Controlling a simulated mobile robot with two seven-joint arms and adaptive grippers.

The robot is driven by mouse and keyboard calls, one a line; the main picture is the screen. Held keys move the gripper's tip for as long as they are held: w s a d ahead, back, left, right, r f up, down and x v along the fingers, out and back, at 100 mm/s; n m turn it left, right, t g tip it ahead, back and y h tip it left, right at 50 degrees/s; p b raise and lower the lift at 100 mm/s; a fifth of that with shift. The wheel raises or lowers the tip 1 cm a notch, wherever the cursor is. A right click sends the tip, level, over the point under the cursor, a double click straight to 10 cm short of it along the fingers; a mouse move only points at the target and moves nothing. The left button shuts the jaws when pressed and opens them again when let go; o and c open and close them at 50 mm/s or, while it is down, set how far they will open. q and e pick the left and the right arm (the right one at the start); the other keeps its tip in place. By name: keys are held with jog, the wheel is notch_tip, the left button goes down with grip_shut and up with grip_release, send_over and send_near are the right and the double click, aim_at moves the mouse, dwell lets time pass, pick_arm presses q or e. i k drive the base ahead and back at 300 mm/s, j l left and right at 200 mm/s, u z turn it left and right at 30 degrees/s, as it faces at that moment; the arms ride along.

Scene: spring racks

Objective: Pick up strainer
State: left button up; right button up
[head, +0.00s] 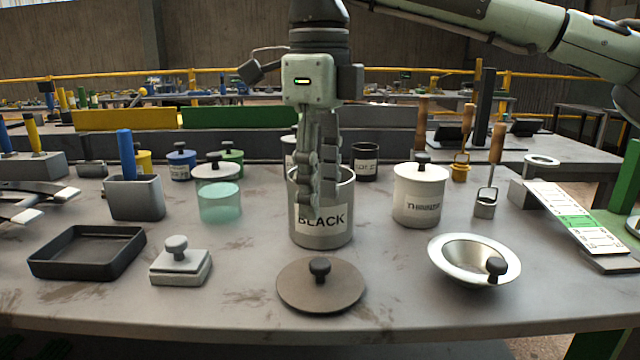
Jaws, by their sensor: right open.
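A shallow silver metal bowl (449,250) with a black knob near its right rim sits at the front right of the table. It looks most like the strainer, but I see no holes in it. My right gripper (318,203) points straight down at the middle of the table, its open fingers holding nothing. Its fingers overlap the grey canister labelled BLACK (330,238) and hide part of its rim and label. I cannot tell whether they touch it. The silver bowl is to the right of the gripper and nearer the front edge.
A dark round lid (299,291) lies in front of the canister. A white lidded jar (419,197) and wooden-handled scoops (485,208) stand to the right. A black tray (85,262), a small knobbed block (181,270) and a grey holder (136,203) are on the left.

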aim_at(471, 261)
jog(key=k, duration=1.45)
